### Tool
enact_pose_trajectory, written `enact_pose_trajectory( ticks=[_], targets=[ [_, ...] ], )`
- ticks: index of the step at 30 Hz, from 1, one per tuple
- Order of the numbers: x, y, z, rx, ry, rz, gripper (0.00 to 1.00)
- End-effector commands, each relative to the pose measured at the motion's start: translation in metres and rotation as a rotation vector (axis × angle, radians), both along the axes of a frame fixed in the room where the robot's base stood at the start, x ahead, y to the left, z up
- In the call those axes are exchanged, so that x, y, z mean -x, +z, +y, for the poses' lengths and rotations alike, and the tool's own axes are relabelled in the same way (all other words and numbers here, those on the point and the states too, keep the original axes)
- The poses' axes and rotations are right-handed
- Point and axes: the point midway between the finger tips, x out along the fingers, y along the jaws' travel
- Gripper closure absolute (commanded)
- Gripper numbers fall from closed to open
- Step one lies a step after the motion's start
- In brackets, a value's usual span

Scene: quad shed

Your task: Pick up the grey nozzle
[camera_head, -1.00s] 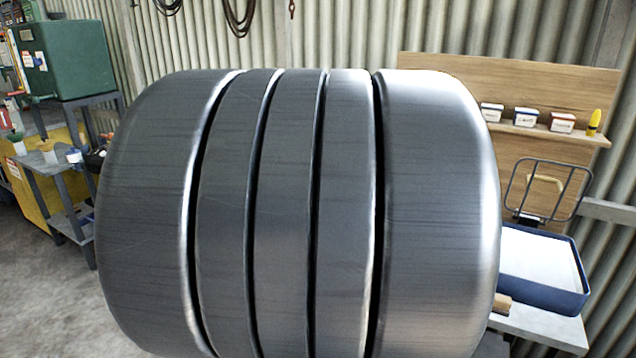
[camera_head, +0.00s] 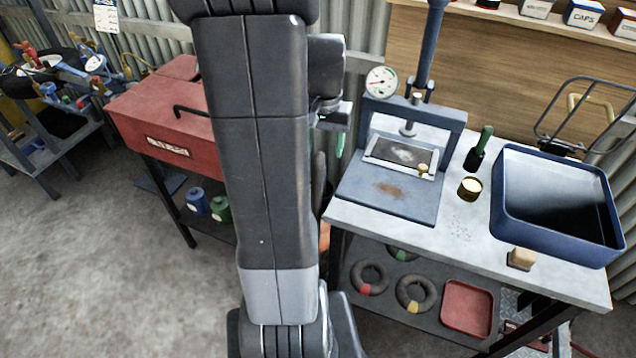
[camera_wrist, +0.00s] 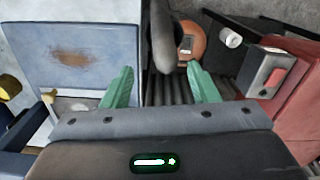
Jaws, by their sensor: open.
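I cannot pick out the grey nozzle for sure. A dark grey rounded, elongated thing (camera_wrist: 162,40) stands in the gap beside the press bench in the wrist view, just beyond my fingertips. I cannot tell whether it is the nozzle. My gripper (camera_wrist: 160,86) has green fingers, spread apart with nothing between them. In the head view my gripper (camera_head: 341,142) is partly hidden behind my arm, left of the press. Much of the area beneath it is hidden by my arm.
A red cabinet (camera_head: 150,120) is on the left. An orange round thing (camera_wrist: 190,45) lies low in the gap.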

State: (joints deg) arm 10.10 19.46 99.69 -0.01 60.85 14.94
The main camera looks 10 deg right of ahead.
Motion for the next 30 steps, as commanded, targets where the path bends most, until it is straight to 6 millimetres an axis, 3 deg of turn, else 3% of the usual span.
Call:
enact_pose_trajectory(
  ticks=[3,11,21,30],
  targets=[
    [0.000,-0.022,0.000,-0.001,0.000,0.004,0.46],
    [0.000,-0.041,0.002,-0.001,0.001,0.002,0.46],
    [-0.001,-0.084,0.008,0.000,0.001,0.002,0.46],
    [-0.002,-0.088,0.008,0.000,0.001,0.000,0.46]
  ],
)
